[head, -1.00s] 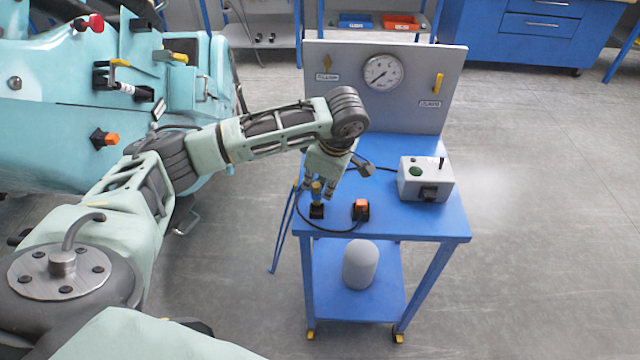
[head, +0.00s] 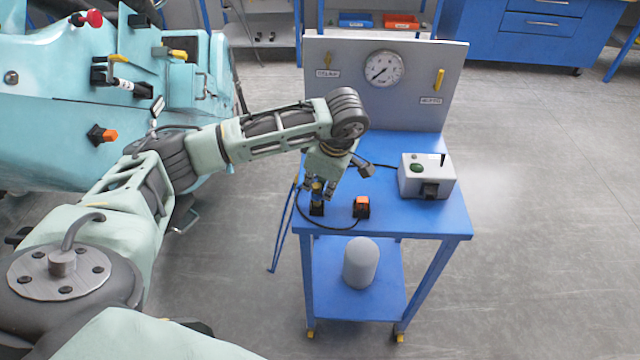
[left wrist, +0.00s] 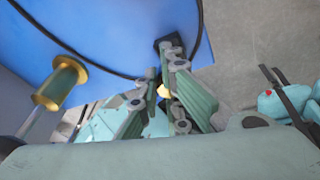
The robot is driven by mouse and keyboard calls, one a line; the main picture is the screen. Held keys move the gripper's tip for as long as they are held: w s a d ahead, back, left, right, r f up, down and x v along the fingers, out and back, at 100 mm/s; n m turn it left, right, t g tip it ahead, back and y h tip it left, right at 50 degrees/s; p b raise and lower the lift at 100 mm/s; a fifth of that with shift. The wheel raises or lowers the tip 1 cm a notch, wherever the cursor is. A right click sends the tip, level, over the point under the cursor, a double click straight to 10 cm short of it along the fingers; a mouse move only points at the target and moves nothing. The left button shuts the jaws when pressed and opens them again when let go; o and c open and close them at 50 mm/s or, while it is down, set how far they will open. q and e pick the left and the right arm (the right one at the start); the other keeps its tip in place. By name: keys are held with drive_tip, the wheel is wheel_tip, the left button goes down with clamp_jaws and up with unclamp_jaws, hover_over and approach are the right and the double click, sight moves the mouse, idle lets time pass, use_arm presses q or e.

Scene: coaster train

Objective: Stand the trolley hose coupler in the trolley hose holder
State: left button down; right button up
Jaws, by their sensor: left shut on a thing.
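My left gripper (head: 317,192) points down over the trolley's left front corner. It is shut on a small brass-coloured and dark piece, which I take to be the trolley hose coupler (head: 317,187). Right below it on the blue top is a small black block, which looks like the trolley hose holder (head: 316,210). I cannot tell whether the coupler touches it or is inside it. In the left wrist view, the fingers (left wrist: 165,85) hide most of the coupler; a yellowish bit (left wrist: 163,91) shows between them. The black block (left wrist: 165,45) shows beyond the fingertips. My right gripper is not in view.
A black block with an orange top (head: 361,207) stands close to the right of the gripper. A black hose (head: 325,228) loops along the front left. A grey box (head: 427,178) stands at the right, and a gauge panel (head: 418,100) at the back. The front right top is clear.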

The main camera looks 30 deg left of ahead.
use_arm(q)
drive_tip(key=shift+f+b, duration=0.75)
drive_tip(key=shift+f, duration=0.15)
drive_tip(key=c, duration=1.9)
unclamp_jaws()
drive_tip(key=shift+o, duration=0.2)
drive_tip(key=v, duration=1.2)
